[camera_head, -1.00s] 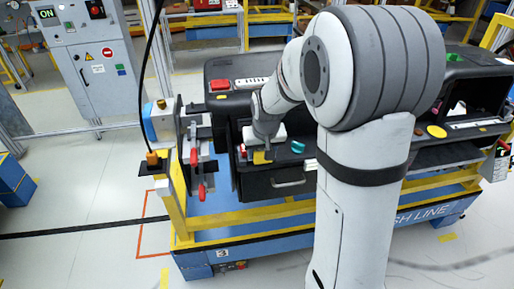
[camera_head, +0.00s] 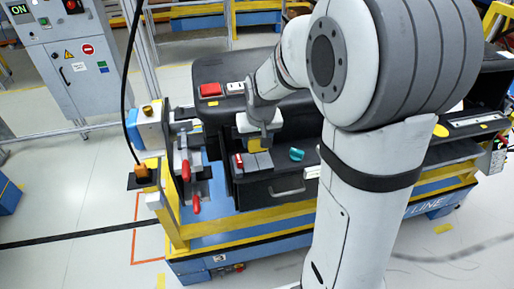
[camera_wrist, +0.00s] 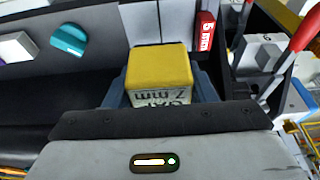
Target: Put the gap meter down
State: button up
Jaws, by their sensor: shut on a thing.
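The gap meter (camera_wrist: 160,72) is a block with a yellow top and a light front face with dark lettering, partly cut off by my gripper body. My gripper (camera_wrist: 158,95) is shut on it, with a blue-grey finger at each side. In the head view the meter's yellow part (camera_head: 254,145) shows under my gripper (camera_head: 258,132), over the left part of the black dashboard module (camera_head: 290,112). A light grey pad (camera_head: 258,163) lies just below it in the picture. I cannot tell whether the meter touches a surface.
A red labelled block (camera_wrist: 207,32) stands right of the meter in the wrist view. A teal knob (camera_head: 296,154) is right of the pad. Red-handled clamps (camera_head: 185,168) stand at the module's left end. Bare floor (camera_head: 75,200) lies further left.

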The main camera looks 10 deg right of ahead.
aim_at(256, 151)
jog(key=f, duration=0.3)
jog(key=shift+s+a+p, duration=0.15)
jog(key=shift+a+p, duration=0.05)
jog(key=shift+p, duration=0.1)
jog(key=shift+f, duration=0.6)
jog(key=shift+r, duration=0.1)
jog(key=o, duration=0.8)
jog(key=shift+f, duration=0.2)
